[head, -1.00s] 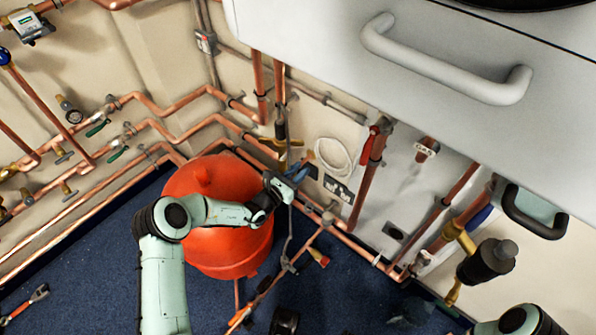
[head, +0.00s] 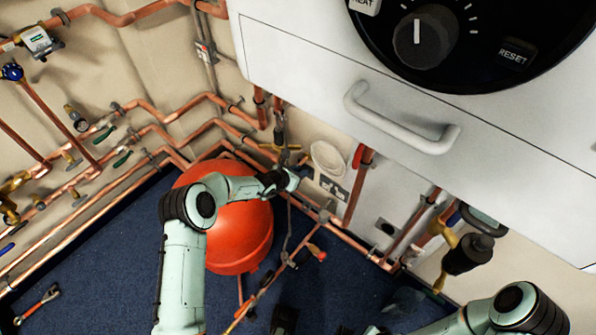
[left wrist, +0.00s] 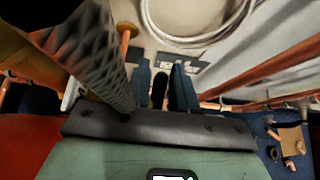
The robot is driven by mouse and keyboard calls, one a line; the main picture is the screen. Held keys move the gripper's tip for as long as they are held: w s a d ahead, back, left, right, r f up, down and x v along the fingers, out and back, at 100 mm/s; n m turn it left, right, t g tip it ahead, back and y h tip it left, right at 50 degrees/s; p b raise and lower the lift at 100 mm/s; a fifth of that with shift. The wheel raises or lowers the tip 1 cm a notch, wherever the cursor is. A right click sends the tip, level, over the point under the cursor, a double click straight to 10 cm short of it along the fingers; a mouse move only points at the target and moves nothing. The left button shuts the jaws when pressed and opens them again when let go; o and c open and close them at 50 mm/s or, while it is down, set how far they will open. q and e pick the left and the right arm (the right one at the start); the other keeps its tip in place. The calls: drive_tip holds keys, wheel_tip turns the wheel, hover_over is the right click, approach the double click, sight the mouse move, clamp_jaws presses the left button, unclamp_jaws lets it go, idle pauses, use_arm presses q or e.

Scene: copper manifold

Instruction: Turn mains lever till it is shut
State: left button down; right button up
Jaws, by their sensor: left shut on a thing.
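My left gripper (head: 294,181) is beside the pipes behind the red vessel, just below a brass valve (head: 280,146). In the left wrist view its two blue fingers (left wrist: 162,86) are close together around a narrow dark piece (left wrist: 160,92), which I take to be the mains lever's handle. Most of that lever and its pivot are hidden by the gripper, so I cannot tell its angle. My right arm is at the bottom right of the head view, but its fingers do not show.
The red vessel (head: 239,235) stands under my left forearm. A grey braided hose (left wrist: 85,52) runs close beside the left gripper. A white boiler (head: 300,65) with a handle overhangs at upper right. Copper pipes line the wall. Tools lie on the blue floor (head: 110,270).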

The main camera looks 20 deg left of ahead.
use_arm(q)
drive_tip(key=shift+f, duration=0.15)
drive_tip(key=c, duration=1)
unclamp_jaws()
drive_tip(key=shift+s, duration=0.1)
drive_tip(key=shift+r, duration=0.2)
drive_tip(key=p+v, duration=0.3)
drive_tip(key=v, duration=1)
use_arm(e)
drive_tip(key=s+a+r+g, duration=0.1)
drive_tip(key=s+a+r, duration=0.1)
drive_tip(key=s+r, duration=0.1)
drive_tip(key=shift+s+r+y, duration=0.35)
drive_tip(key=shift+s+y, duration=0.05)
drive_tip(key=shift+s, duration=0.4)
use_arm(q)
drive_tip(key=shift+r, duration=0.15)
